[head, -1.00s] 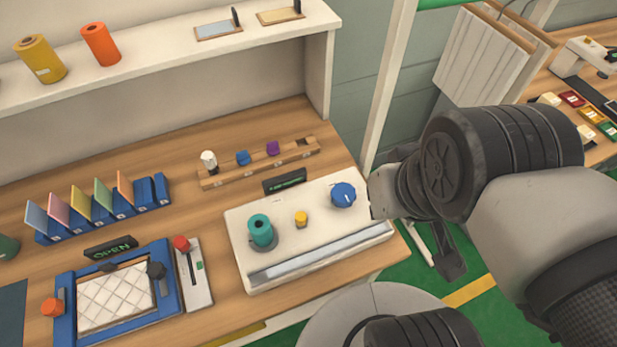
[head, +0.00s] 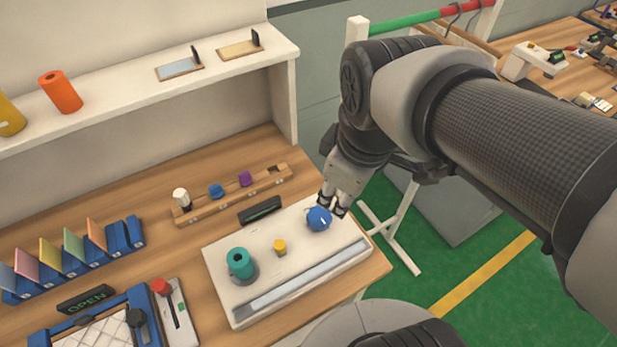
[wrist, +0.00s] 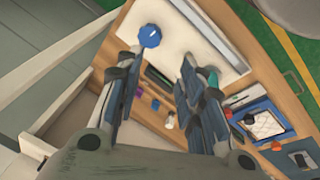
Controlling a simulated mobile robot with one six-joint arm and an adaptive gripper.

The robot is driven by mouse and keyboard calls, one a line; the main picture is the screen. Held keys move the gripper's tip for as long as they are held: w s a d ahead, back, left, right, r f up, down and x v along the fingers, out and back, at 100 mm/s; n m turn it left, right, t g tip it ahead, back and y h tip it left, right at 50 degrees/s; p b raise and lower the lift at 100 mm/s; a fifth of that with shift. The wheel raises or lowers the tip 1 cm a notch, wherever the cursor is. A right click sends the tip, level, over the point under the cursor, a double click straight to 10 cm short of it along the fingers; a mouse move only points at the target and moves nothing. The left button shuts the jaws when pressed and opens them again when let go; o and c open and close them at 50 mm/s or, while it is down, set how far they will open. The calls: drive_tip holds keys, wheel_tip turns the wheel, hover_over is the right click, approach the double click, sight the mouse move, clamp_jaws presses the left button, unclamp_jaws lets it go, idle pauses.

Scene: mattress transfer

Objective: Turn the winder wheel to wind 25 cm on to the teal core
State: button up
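The blue winder wheel (head: 318,219) is a round knob with a pale mark, at the right end of the white winder board (head: 222,300). The teal core (head: 239,263) stands upright on a grey base at the board's left. My gripper (head: 330,208) is just above and behind the wheel, pointing down, its fingers apart. In the wrist view the fingers (wrist: 160,60) are open with nothing between them, and the wheel (wrist: 150,35) lies beyond the tips, nearer the left finger. I cannot tell if a finger touches it. The teal core (wrist: 213,78) is partly hidden behind the right finger.
A yellow post (head: 280,248) stands between core and wheel, with a grey strip (head: 300,279) along the board's front. Behind are a dark display (head: 261,210) and a wooden rack (head: 232,197) with a white-topped piece and blue and purple pieces. A shelf runs above.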

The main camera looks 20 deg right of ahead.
sight(321, 214)
drive_tip(key=o, duration=0.4)
drive_tip(key=w+f+n+g, duration=0.1)
drive_tip(key=w+f+n, duration=0.1)
drive_tip(key=w+n, duration=0.4)
drive_tip(key=n, duration=0.2)
drive_tip(key=shift+w+f+n+g+p, duration=0.25)
drive_tip(key=shift+f+n+g+p, duration=0.05)
drive_tip(key=shift+g+p, duration=0.1)
drive_tip(key=shift+o, duration=1.3)
drive_tip(key=w+f+n, duration=0.1)
drive_tip(key=n, duration=0.1)
drive_tip(key=w+f+n, duration=0.1)
drive_tip(key=w+f+n+g, duration=0.1)
drive_tip(key=n, duration=0.1)
drive_tip(key=shift+w+d+f+n, duration=0.1)
drive_tip(key=shift+w+d+n, duration=0.1)
drive_tip(key=shift+w+n, duration=0.15)
wheel_tip(321, 214, down, 18)
drive_tip(key=b, duration=0.5)
drive_tip(key=shift+r+b, duration=0.25)
drive_tip(key=shift+b, duration=0.15)
drive_tip(key=c, duration=1)
